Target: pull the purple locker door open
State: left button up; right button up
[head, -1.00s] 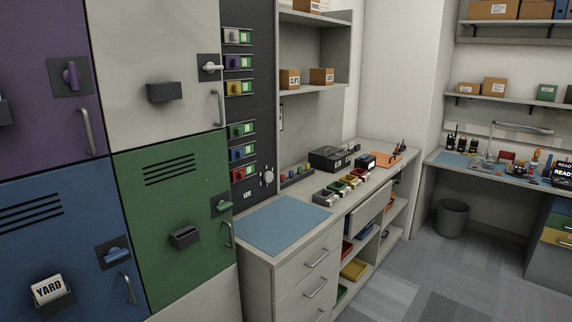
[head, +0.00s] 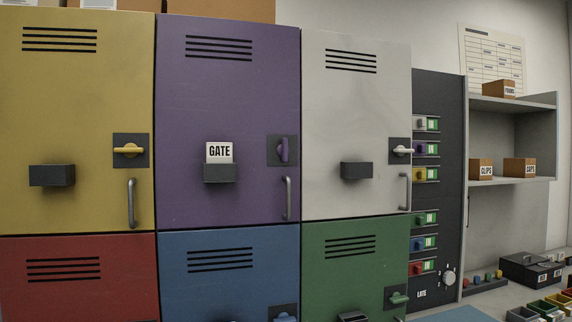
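The purple locker door (head: 228,90) is in the upper row, in the middle of the head view, and it is shut. Its grey bar handle (head: 287,198) stands vertical at the lower right of the door. A purple latch knob (head: 283,150) on a dark plate above the handle is turned upright. A white card reading GATE (head: 219,152) stands in the dark holder (head: 220,173) on the door. Neither of my grippers shows in the head view.
Yellow (head: 75,100) and white (head: 355,100) locker doors flank it, with red (head: 70,290), blue (head: 230,265) and green (head: 350,265) doors below. All look shut. A dark panel (head: 438,100), shelves (head: 512,102) and a counter with bins stand to the right.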

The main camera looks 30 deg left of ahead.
aim_at(237, 81)
jog(key=l+u, duration=0.1)
jog(key=u, duration=1.15)
